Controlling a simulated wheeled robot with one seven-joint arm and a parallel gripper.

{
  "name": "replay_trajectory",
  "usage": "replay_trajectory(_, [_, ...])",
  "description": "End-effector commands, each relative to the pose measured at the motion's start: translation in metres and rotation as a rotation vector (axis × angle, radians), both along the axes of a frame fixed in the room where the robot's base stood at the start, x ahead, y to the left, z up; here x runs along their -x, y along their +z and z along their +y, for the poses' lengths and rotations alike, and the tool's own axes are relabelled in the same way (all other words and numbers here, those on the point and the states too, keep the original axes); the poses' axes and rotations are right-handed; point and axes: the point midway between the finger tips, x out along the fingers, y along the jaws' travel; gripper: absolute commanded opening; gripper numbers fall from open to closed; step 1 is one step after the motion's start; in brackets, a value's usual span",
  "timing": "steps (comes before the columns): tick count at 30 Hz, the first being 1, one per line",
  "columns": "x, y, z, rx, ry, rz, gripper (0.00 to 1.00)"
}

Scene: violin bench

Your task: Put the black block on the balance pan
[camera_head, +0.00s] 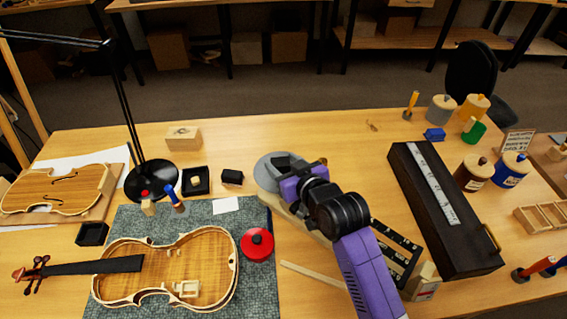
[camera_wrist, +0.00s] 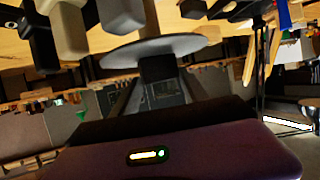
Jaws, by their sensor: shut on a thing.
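My gripper (camera_head: 288,168) is at the middle of the bench, above the round grey balance pan (camera_head: 265,176). The wrist view is upside down and shows the pan (camera_wrist: 150,47) as a grey disc just beyond my fingertips. My gripper is shut on a dark block, which I take for the black block (camera_wrist: 157,68). The block is at the pan, but I cannot tell whether it touches it. In the head view my gripper and wrist hide the block and part of the pan.
Left of the pan are a small black box (camera_head: 232,177), a black tray (camera_head: 195,190) and a lamp base (camera_head: 152,181). A violin body (camera_head: 210,262) and a red round tin (camera_head: 257,244) lie on the mat. A long dark case (camera_head: 440,200) stands right. The bench behind the pan is clear.

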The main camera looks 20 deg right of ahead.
Motion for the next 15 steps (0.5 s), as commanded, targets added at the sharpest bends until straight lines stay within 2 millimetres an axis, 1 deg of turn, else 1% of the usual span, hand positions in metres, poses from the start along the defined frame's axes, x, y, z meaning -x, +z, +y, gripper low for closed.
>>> replay_trajectory(2, [0.0,-0.0031,-0.0001,0.0,0.0,0.0,0.13])
replay_trajectory(3, [0.0,-0.0024,0.0,0.0,0.0,0.0,0.58])
replay_trajectory(6, [0.0,-0.0022,0.0,0.0,0.0,0.0,0.74])
replay_trajectory(15, [-0.0001,-0.0009,0.0,0.0,0.0,0.0,0.74])
